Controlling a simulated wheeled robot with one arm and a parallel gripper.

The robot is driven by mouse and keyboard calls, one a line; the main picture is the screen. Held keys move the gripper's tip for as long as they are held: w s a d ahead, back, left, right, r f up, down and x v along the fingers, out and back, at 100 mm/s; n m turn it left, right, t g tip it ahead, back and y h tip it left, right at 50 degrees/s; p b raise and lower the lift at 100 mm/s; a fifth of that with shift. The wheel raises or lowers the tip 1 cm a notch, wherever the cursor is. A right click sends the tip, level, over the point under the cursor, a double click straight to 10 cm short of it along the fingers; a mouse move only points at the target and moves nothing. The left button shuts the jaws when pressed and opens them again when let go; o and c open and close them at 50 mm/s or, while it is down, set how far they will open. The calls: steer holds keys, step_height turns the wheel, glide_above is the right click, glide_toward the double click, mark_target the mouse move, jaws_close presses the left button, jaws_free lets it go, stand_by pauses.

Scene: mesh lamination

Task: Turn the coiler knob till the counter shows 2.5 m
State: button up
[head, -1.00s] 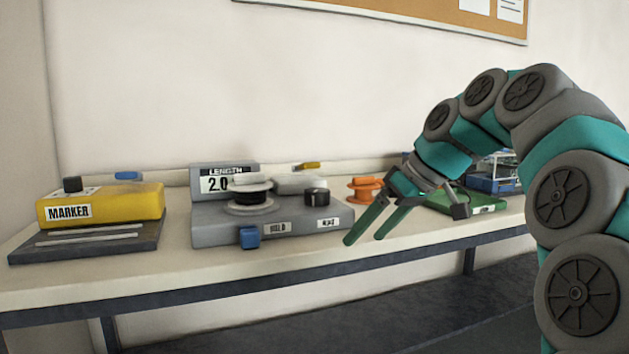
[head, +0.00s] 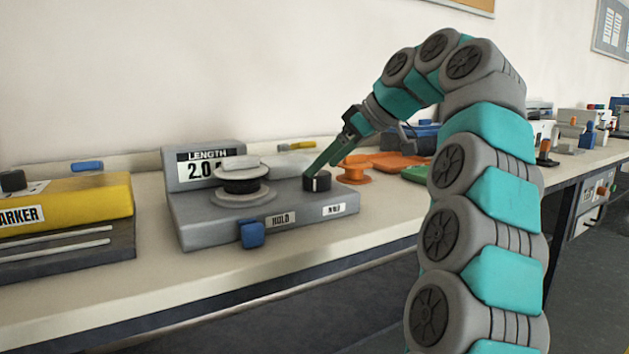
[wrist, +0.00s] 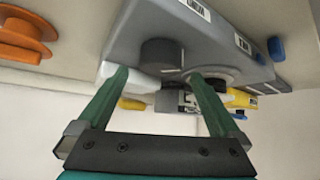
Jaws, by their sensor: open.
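The grey coiler (head: 295,225) stands on the bench. Its counter (head: 201,169) shows 2.0, with the digits after that partly hidden by the spool top. The dark spool (head: 245,186) sits on the coiler's left half. The black coiler knob (head: 317,182) is on the right of its top. My gripper (head: 316,168) is open and pointed down at the knob from the upper right. In the wrist view, my gripper's two green fingers (wrist: 158,76) are apart, with the knob (wrist: 161,50) lying between and beyond their tips. Contact cannot be told.
A yellow marker unit (head: 85,200) stands at the left. An orange spool (head: 355,170) and orange trays (head: 400,160) are close to the coiler's right. A blue lever (head: 251,234) sticks out at the coiler's front beside the HOLD label. The front strip of the bench is clear.

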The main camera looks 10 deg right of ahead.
steer(key=x, duration=0.4)
steer(key=shift+b, duration=0.3)
steer(key=c, duration=1.3)
